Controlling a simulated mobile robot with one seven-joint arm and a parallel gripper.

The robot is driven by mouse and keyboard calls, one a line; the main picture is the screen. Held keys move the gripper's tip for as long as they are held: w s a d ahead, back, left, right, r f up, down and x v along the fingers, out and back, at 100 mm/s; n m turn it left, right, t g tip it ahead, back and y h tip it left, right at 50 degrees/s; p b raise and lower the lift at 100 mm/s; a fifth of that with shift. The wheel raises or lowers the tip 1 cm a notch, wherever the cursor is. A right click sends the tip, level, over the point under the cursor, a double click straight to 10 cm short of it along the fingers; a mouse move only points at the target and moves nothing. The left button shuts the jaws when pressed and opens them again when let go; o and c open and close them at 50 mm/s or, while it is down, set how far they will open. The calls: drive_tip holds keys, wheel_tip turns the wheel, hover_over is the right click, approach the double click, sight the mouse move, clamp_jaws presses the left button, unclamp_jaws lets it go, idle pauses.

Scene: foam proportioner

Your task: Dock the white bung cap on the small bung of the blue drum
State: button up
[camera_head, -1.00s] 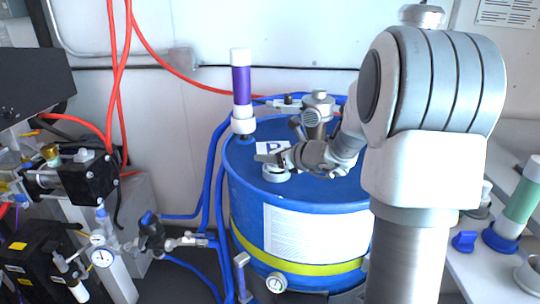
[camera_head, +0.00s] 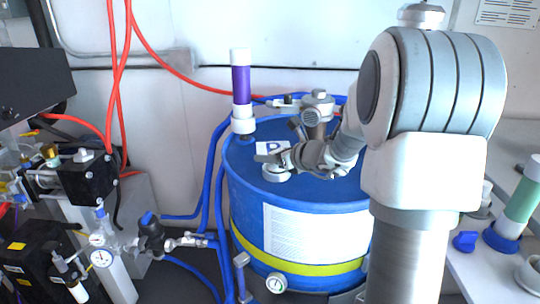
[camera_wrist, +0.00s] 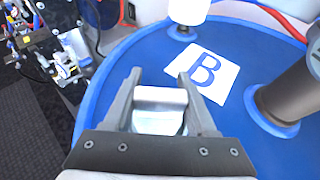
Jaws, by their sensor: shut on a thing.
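The blue drum (camera_head: 245,200) stands upright in the middle of the head view, and its top (camera_wrist: 155,45) fills much of the wrist view. My gripper (camera_head: 268,160) is low over the front left part of the drum top. In the wrist view, my gripper (camera_wrist: 165,90) is shut on the white bung cap (camera_wrist: 160,100), a short pale cylinder between the fingers. The cap (camera_head: 276,174) also shows under the fingers in the head view, at the drum top. The small bung is hidden under it, so I cannot tell whether the cap touches or sits on it.
A white and purple tube (camera_head: 241,85) stands upright at the drum's back left. A grey pump fitting (camera_head: 317,110) rises behind my wrist. Blue hoses (camera_head: 212,180) run down the drum's left side.

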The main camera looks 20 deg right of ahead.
drive_tip(key=shift+f+b, duration=0.4)
drive_tip(key=shift+f, duration=0.05)
drive_tip(key=o, duration=1.1)
drive_tip(key=shift+s, duration=0.1)
drive_tip(key=shift+p+v, duration=1.7)
drive_tip(key=shift+v, duration=3.75)
